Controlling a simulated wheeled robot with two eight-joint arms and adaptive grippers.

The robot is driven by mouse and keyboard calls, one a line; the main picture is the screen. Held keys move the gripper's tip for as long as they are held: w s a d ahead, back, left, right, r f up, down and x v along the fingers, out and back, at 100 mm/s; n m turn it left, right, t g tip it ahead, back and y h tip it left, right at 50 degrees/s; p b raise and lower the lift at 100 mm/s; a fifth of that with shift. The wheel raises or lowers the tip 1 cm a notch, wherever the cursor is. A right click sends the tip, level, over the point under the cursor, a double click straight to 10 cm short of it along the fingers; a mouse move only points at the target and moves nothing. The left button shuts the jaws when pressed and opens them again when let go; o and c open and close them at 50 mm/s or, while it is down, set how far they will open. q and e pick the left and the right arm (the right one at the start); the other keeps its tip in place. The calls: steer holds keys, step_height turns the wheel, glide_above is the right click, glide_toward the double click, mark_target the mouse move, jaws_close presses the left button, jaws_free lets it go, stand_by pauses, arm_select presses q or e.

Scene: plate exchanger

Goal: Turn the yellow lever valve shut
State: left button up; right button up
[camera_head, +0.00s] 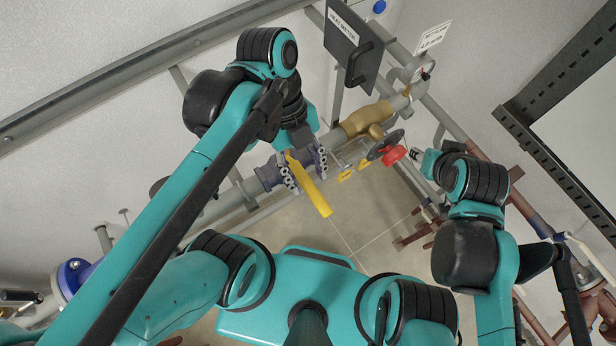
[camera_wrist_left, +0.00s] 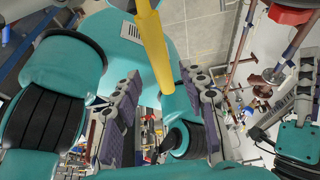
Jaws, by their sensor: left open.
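The yellow lever (camera_head: 314,194) sticks out from the valve on the pipe, pointing down and right toward my body, roughly across the pipe line. My left gripper (camera_head: 305,177) is open, with one finger on each side of the lever near its upper part. In the left wrist view the lever (camera_wrist_left: 154,48) comes down from the top between the two spread fingers of my left gripper (camera_wrist_left: 162,80), with gaps on both sides. The valve body is mostly hidden behind the gripper. My right gripper (camera_head: 417,155) is beside a red handle, largely hidden by its wrist.
The red handle (camera_head: 394,154) and a dark round handwheel (camera_head: 384,143) are right of the lever. A brass fitting (camera_head: 366,119) sits farther along the pipe. A dark panel (camera_head: 352,48) hangs above. Tiled floor (camera_head: 352,205) shows below the pipe.

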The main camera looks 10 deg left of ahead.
mark_target(297, 169)
arm_select(q)
steer(key=v, duration=0.9)
steer(key=shift+r, duration=0.3)
